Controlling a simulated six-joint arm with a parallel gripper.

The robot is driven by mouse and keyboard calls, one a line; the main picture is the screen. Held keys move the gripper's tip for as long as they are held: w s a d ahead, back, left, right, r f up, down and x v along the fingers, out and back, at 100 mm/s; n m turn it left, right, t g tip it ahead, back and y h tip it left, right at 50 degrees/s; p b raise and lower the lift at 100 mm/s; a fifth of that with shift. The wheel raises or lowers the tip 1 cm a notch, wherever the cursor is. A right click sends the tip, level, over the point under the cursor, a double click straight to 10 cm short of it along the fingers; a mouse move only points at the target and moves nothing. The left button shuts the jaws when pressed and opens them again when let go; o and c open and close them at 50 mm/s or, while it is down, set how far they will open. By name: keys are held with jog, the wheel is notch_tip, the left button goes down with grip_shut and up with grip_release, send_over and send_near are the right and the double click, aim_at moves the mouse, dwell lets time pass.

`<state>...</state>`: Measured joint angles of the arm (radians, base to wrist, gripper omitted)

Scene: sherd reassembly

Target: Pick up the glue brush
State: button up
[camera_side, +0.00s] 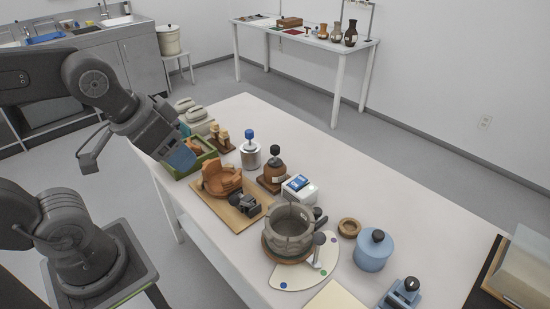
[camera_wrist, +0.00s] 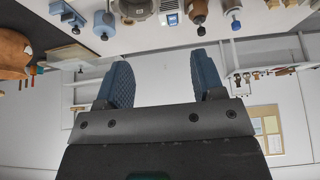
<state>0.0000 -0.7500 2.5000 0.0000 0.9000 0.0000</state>
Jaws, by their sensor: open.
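I cannot pick out the glue brush with certainty. A silver jar (camera_side: 250,157) with a blue knob and a brown jar (camera_side: 272,178) with a black knob stand mid-table; either knob could be a handle. They also appear at the top of the wrist view as the silver jar (camera_wrist: 232,8) and the brown jar (camera_wrist: 198,8). My gripper (camera_side: 180,157) is raised at the table's left edge, above the green tray, apart from both jars. In the wrist view, my gripper (camera_wrist: 162,82) has its blue fingers spread with nothing between them.
A green tray (camera_side: 186,170) lies below my gripper. A brown clay vessel (camera_side: 220,177) rests on a wooden board (camera_side: 238,219). A grey pot (camera_side: 288,231), a white box (camera_side: 300,193) and a blue lidded jar (camera_side: 374,252) crowd the front. The table's back right is clear.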

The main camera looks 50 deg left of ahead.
jog(key=n+g, duration=0.5)
jog(key=n, duration=1.3)
send_over(275, 147)
notch_tip(275, 147, down, 11)
jog(key=shift+g, duration=0.3)
notch_tip(275, 147, down, 9)
jog(key=shift+s+a+r, duration=0.15)
jog(key=shift+w+f, duration=0.2)
jog(key=shift+f, duration=2.75)
jog(key=c, duration=0.8)
